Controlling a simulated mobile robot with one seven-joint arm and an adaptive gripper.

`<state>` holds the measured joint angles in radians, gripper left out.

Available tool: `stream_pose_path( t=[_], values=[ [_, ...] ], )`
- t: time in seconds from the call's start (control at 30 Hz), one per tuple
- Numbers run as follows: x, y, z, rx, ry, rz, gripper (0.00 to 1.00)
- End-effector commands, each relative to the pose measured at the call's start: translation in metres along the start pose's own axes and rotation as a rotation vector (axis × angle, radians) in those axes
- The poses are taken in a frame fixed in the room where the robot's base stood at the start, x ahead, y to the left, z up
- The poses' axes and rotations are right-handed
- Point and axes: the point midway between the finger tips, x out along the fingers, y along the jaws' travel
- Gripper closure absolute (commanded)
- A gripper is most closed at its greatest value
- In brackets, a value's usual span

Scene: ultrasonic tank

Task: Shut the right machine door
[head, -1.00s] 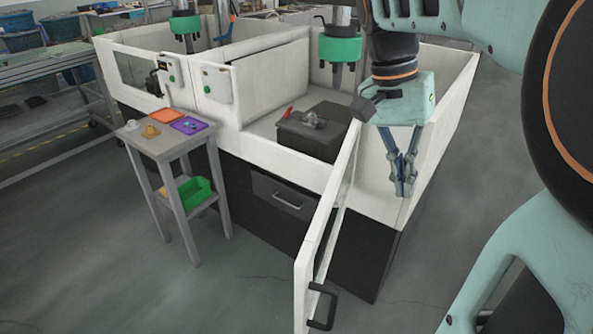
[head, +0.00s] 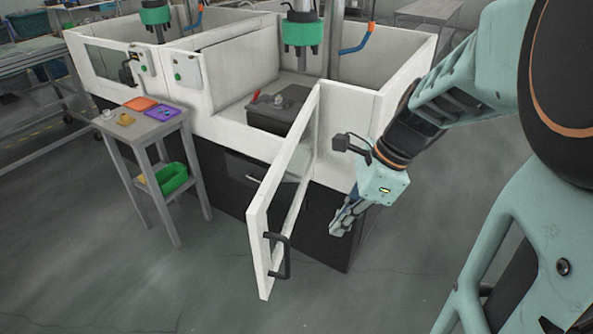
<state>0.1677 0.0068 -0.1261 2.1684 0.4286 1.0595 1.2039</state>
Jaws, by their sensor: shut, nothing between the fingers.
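The right machine door (head: 262,236) is a white framed panel with a window. It stands swung open toward me, hinged at the right side of the machine's front opening. Its black handle (head: 285,257) is on the outer side near the free end. The right machine (head: 333,165) is a white-walled enclosure on a dark base with its front open. My gripper (head: 335,228) is shut and empty, tilted down and left. It is to the right of the door, in front of the machine's right corner, and appears apart from the door and handle.
Inside the machine are a dark block (head: 278,112) and a green spindle head (head: 303,32). A small grey table (head: 150,130) with trays and a green bin (head: 170,178) stands left. The second machine's closed door (head: 112,68) is further left. Floor before the door is clear.

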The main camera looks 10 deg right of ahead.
Motion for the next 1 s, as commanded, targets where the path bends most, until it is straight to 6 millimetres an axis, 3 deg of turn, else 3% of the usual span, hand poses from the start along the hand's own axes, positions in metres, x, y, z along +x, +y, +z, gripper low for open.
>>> stream_pose_path(
  t=[0.27, 0.6, 0.8, 1.0],
  values=[
    [0.03, 0.001, 0.0, 0.013, -0.005, 0.003, 1.0],
    [0.103, 0.002, 0.0, 0.012, -0.004, 0.004, 1.0],
    [0.111, 0.0, 0.028, 0.007, -0.004, -0.001, 1.0],
    [0.116, -0.001, 0.037, 0.009, -0.003, -0.002, 1.0]
  ],
)
